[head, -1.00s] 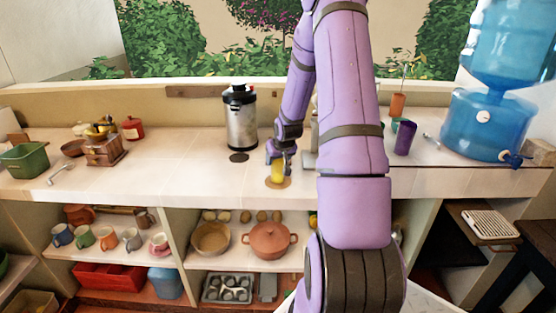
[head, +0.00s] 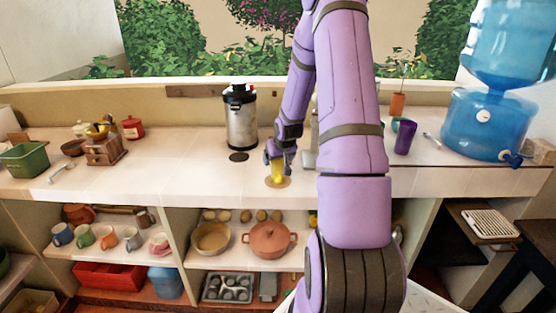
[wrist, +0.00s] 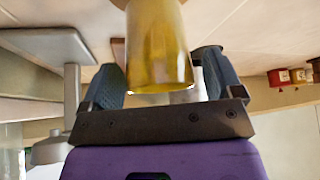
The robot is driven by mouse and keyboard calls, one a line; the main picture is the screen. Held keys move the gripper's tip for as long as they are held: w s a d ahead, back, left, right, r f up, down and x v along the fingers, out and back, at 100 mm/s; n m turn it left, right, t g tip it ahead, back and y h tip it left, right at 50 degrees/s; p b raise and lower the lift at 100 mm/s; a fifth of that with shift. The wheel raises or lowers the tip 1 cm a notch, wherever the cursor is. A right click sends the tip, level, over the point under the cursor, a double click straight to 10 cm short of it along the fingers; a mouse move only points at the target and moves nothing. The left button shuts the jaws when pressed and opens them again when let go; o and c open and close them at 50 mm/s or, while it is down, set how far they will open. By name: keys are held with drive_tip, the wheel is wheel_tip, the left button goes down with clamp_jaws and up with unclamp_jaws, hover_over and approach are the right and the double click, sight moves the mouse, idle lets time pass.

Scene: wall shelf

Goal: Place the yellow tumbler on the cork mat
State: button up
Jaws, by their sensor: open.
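The yellow tumbler (head: 278,172) stands on the round cork mat (head: 278,182) near the front edge of the counter. In the wrist view the tumbler (wrist: 158,50) is between the two blue fingers of my gripper (wrist: 165,85), with small gaps showing at its sides. My gripper (head: 279,160) is open around the tumbler in the head view. The tumbler partly hides the mat, and my gripper hides part of the tumbler.
A steel dispenser (head: 241,118) stands behind and left, with a dark round mat (head: 239,157) before it. A purple tumbler (head: 405,138) and a blue water jug (head: 486,122) are at the right. The counter left of the cork mat is clear.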

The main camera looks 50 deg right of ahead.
drive_tip(key=v, duration=1.2)
drive_tip(key=s+a+r+n, duration=0.35)
drive_tip(key=a+r, duration=1.05)
drive_tip(key=a, duration=0.5)
drive_tip(key=s+a+r+n+y, duration=0.1)
drive_tip(key=s+a+r, duration=0.2)
drive_tip(key=s+a, duration=0.3)
drive_tip(key=s+a+r+n+y, duration=0.1)
drive_tip(key=s+a+r, duration=0.2)
drive_tip(key=s+a, duration=0.4)
drive_tip(key=s, duration=0.3)
drive_tip(key=shift+s+a+r+y, duration=0.15)
drive_tip(key=shift+s+r+y, duration=0.2)
drive_tip(key=shift+r+y, duration=0.05)
